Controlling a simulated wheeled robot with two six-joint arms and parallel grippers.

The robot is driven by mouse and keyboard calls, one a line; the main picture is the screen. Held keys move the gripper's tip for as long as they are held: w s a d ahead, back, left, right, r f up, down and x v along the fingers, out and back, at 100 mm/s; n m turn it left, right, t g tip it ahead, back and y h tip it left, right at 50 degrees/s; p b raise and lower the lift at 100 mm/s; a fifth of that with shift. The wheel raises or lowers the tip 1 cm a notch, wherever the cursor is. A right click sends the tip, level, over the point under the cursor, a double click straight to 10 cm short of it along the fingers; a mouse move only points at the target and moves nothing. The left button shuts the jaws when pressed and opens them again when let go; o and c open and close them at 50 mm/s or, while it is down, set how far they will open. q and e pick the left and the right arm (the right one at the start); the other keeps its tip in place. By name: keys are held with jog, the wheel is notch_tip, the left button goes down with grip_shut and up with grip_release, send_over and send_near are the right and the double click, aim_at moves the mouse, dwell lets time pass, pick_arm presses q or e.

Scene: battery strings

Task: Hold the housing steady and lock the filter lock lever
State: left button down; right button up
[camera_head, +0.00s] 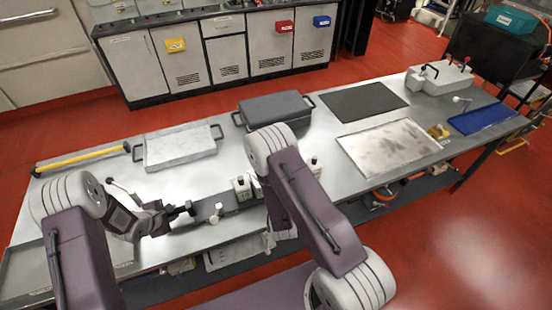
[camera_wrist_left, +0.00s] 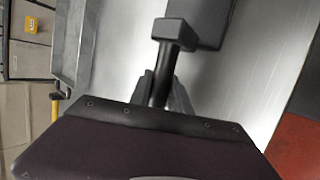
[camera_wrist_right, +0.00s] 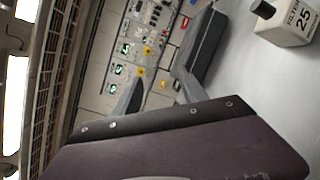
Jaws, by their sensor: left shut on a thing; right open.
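My left gripper (camera_head: 160,218) is shut on a black handle (camera_wrist_left: 160,85) with a square block at its end. In the head view this handle (camera_head: 178,213) sticks out from the left end of a long dark grey housing (camera_head: 228,205) on the table. The housing also shows at the top of the left wrist view (camera_wrist_left: 205,12). My right gripper (camera_wrist_right: 160,95) is open and empty; its fingers stand apart. In the head view my right arm hides it. A white block with a black knob, marked FILTER 25 (camera_wrist_right: 285,22), lies to its right. I cannot clearly make out the lock lever.
A grey tray (camera_head: 180,148) and a lidded dark box (camera_head: 273,108) stand behind the housing. A white block (camera_head: 313,166) stands right of my right arm. A black mat (camera_head: 362,101), pale tray (camera_head: 388,145) and blue tray (camera_head: 482,118) lie farther right.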

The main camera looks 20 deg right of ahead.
jog(key=shift+r, duration=0.1)
jog(key=c, duration=0.4)
jog(key=shift+n, duration=0.4)
jog(key=c, duration=0.5)
jog(key=d+g+h, duration=0.1)
jog(key=d+h, duration=0.1)
jog(key=d+r+n+g+h, duration=0.1)
jog(key=d+h, duration=0.2)
jog(key=s+d+r+n+g+h, duration=0.1)
jog(key=d+h, duration=0.2)
jog(key=shift+d+r, duration=0.1)
jog(key=shift+d, duration=0.05)
grip_shut()
jog(key=s+a+f+g, duration=0.2)
jog(key=s+a+f, duration=0.15)
jog(key=a, duration=0.55)
jog(key=s+a+f+m+g+h, duration=0.1)
jog(key=s+a+f+g, duration=0.2)
jog(key=a, duration=0.6)
jog(key=s+a+f+g, duration=0.2)
jog(key=s+a, duration=0.3)
jog(key=a, duration=0.4)
jog(key=x, duration=1.4)
jog(key=shift+d+r, duration=0.15)
jog(key=shift+d, duration=0.2)
